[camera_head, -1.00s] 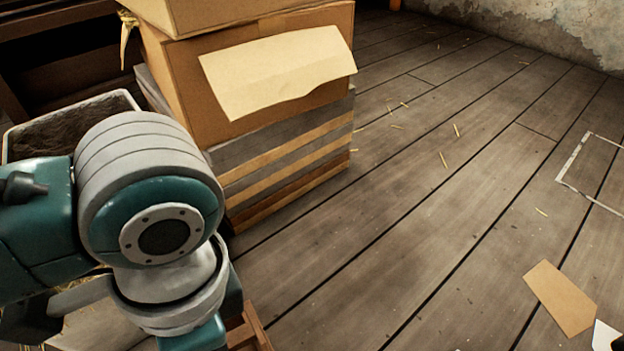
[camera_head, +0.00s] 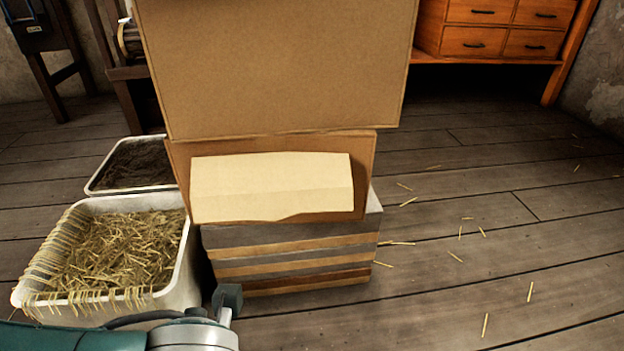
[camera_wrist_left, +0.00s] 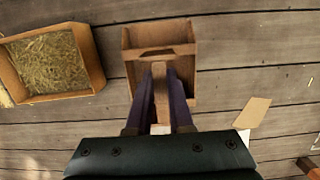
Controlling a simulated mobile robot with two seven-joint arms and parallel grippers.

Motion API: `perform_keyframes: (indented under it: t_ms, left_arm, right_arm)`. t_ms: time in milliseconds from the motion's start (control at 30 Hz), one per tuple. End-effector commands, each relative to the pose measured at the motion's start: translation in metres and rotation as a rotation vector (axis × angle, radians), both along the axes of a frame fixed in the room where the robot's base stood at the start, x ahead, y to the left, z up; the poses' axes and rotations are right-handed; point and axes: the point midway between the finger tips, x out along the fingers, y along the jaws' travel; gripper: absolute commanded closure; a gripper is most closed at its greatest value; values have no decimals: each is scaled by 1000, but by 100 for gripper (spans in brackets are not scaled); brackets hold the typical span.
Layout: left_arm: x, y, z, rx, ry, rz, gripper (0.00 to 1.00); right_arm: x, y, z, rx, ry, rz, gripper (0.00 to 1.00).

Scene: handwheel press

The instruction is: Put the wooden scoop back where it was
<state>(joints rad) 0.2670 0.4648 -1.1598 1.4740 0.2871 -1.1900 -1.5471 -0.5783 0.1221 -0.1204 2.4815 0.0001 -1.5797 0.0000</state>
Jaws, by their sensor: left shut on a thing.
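The wooden scoop (camera_wrist_left: 152,37) shows in the left wrist view as an open brown box-like pan with a handle running back between my fingers. My left gripper (camera_wrist_left: 165,78) is shut on this handle, and the pan extends beyond the fingertips with plank floor behind it. The scoop does not show in the head view, where only part of my left arm is seen at the lower left edge. My right gripper is in neither view.
A straw-filled white bin (camera_head: 185,275) and a darker-filled bin (camera_head: 92,181) stand left of stacked cardboard boxes (camera_head: 280,65). An orange drawer cabinet (camera_head: 490,12) is at the back. The wrist view shows a straw-filled box (camera_wrist_left: 93,62). Floor at right is open with loose straw.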

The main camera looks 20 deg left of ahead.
Motion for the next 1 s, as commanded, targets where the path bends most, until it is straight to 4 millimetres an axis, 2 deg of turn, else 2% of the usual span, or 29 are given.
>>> perform_keyframes:
  t_ms: [33,300,433,667,900,1000]
  left_arm:
    - [0,-1,-31,-2,0,1,100]
    - [0,-1,-105,-2,1,4,100]
    - [0,-1,-123,-2,0,4,100]
    - [0,-1,-135,-2,0,4,100]
    - [1,-1,-171,-3,-1,5,100]
    - [1,-1,-170,-3,-1,5,100]
  right_arm:
    - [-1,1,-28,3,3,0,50]
    - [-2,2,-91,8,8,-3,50]
    - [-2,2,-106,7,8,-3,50]
    - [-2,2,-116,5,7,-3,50]
    - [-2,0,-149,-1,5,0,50]
    - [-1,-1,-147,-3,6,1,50]
